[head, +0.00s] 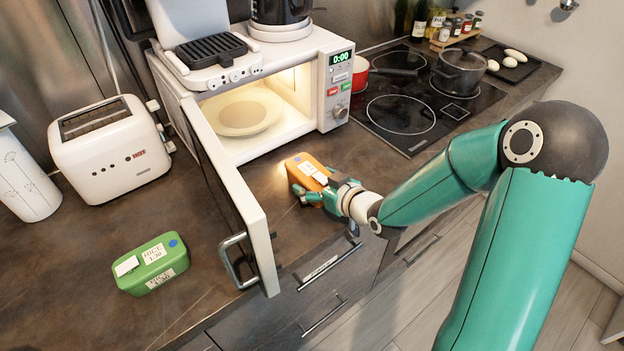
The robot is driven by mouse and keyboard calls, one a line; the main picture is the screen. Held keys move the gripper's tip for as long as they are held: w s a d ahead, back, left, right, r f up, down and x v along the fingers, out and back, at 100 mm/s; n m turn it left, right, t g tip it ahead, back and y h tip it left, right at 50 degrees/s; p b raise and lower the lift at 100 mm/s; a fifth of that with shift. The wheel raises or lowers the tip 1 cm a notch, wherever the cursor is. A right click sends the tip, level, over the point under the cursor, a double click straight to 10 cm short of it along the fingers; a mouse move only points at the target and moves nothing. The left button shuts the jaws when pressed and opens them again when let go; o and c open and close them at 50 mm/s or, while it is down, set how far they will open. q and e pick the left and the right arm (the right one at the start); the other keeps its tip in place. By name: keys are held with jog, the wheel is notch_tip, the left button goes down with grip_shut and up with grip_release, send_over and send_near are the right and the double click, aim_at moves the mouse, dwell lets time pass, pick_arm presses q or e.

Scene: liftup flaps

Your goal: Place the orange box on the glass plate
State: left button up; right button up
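The orange box (305,168) has a white label and is at the front of the open microwave (328,88), just outside its opening. My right gripper (304,190) is at the near side of the orange box, with its fingers around the box's lower part; it appears shut on it. Whether the box touches the counter is hard to tell. The glass plate (241,117) lies flat inside the lit microwave, and nothing is on it. The microwave door (235,190) is swung wide open toward me. My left gripper is not in view.
A green rice box (150,264) sits on the counter left of the door. A white toaster (110,150) stands behind it. A stove (425,95) with a red pot and a dark pot is right of the microwave. A sandwich press and coffee maker rest on the microwave.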

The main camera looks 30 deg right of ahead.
jog(key=c, duration=0.9)
